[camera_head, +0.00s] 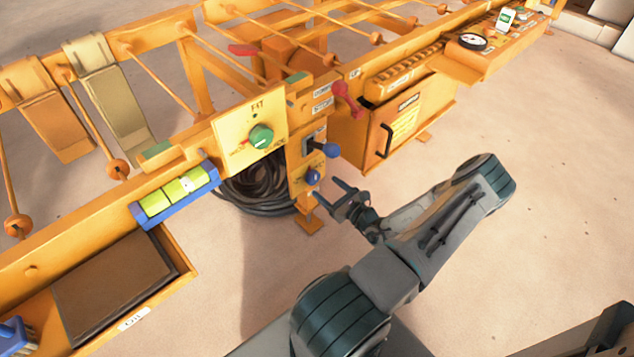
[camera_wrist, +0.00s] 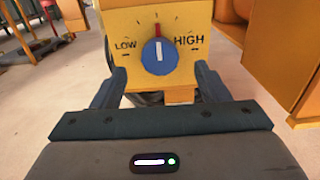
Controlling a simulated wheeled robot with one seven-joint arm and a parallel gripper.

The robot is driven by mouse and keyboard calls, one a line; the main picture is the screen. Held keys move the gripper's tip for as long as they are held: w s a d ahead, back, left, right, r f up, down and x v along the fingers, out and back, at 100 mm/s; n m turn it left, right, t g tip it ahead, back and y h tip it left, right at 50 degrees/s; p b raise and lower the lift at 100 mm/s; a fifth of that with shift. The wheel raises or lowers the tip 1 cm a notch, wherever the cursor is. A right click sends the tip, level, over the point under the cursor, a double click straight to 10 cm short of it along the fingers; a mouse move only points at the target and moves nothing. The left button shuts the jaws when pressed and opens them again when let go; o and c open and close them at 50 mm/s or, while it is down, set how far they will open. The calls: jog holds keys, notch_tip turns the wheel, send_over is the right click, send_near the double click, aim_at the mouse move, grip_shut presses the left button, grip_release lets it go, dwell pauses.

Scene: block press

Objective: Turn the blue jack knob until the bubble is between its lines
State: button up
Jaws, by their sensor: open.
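The blue jack knob (camera_head: 313,177) is on the lower yellow plate of the orange post, and in the wrist view the round knob (camera_wrist: 158,57) sits between the words LOW and HIGH. Its white mark points nearly straight up, under a red tick. My gripper (camera_head: 341,198) is open and empty, a short way in front of the knob. In the wrist view my fingers (camera_wrist: 157,84) stand on either side below the knob, apart from it. The yellow-green level vial (camera_head: 177,193) lies in a blue holder at left. A pale spot, perhaps the bubble, shows right of its middle; its lines are too small to judge.
A blue ball-ended lever (camera_head: 331,150) sticks out just above the knob. A green dial (camera_head: 261,137) is on the panel to the upper left. A red handle (camera_head: 346,98) and an orange cabinet (camera_head: 403,117) are nearby. Coiled dark hose (camera_head: 252,192) lies under the frame.

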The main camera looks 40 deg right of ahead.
aim_at(315, 179)
jog(key=w, duration=0.3)
jog(key=w+b, duration=0.1)
jog(key=w, duration=0.1)
jog(key=shift+w+a, duration=0.25)
jog(key=shift+w, duration=0.05)
jog(key=c, duration=1)
